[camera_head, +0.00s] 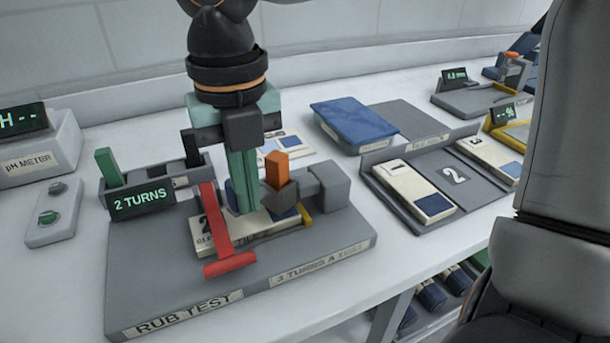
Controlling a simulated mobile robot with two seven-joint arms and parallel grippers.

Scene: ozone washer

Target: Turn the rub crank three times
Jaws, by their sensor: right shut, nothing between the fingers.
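The rub test station is a grey base (305,279) labelled "RUB TEST" and "3 TURNS A TEST". Its display (142,199) reads "2 TURNS". An orange upright handle (277,168) stands on a dark crank piece beside a grey block (327,186) on the right of the base. My right gripper (243,209) points down over the base with its green fingers shut and empty. It appears just left of the orange handle; I cannot tell if they touch. It partly hides a numbered sample tile (275,226). My left gripper is not in view.
A red bar (230,263) lies across the base's front left. A green upright tab (108,167) rises behind the display. A pH meter (40,150) is at far left. A blue pad (355,121) and a tile rack (390,205) are to the right. My grey arm link fills the right edge.

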